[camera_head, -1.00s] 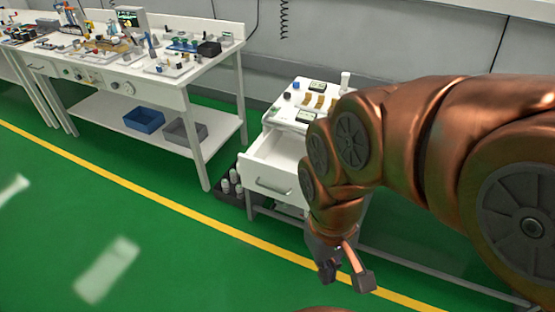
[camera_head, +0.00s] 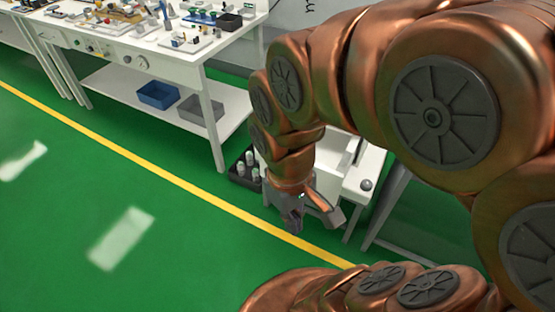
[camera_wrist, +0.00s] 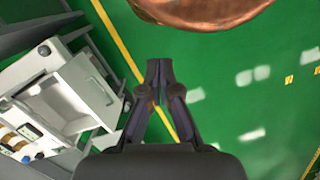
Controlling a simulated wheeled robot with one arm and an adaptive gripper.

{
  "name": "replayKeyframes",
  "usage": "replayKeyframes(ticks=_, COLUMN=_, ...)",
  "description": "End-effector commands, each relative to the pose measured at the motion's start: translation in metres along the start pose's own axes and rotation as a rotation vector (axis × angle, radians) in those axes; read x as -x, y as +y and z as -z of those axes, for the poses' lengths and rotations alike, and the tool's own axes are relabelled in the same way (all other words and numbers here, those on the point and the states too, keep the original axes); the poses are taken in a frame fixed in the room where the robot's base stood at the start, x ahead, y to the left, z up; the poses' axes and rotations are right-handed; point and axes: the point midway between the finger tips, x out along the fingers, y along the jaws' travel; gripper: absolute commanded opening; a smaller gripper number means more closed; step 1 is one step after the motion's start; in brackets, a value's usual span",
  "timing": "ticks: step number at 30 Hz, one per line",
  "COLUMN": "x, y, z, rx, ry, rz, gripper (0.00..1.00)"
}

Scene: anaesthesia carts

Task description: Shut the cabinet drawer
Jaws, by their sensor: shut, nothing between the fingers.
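The white cabinet drawer (camera_wrist: 60,104) is pulled out in the wrist view, its hollow inside showing. Its front panel with a grey bar handle (camera_wrist: 98,90) faces right, toward my gripper. In the head view, my arm hides most of the drawer and cart (camera_head: 357,183). My gripper (camera_wrist: 160,68) is shut and empty, its dark fingertips together. It is out in front of the drawer, to the right of the handle in the wrist view, with no visible contact. In the head view, my gripper (camera_head: 314,222) points down over the floor.
A long white workbench (camera_head: 185,65) with equipment stands at the back left, with a blue bin (camera_head: 158,95) and a grey bin (camera_head: 200,110) on its lower shelf. A dark tray of bottles (camera_head: 245,172) sits beside the cart. Green floor with a yellow line (camera_head: 130,155) is clear at left.

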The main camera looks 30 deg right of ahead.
Motion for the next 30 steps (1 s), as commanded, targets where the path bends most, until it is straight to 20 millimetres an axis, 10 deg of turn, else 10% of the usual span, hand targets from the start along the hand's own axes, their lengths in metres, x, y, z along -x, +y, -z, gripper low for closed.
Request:
replayKeyframes(ticks=21, x=-0.099, y=0.130, z=0.196, rx=1.398, ry=0.025, rz=-0.259, gripper=0.00)
replayKeyframes(ticks=30, x=-0.130, y=0.180, z=0.246, rx=1.816, ry=-0.055, rz=-0.352, gripper=0.00)
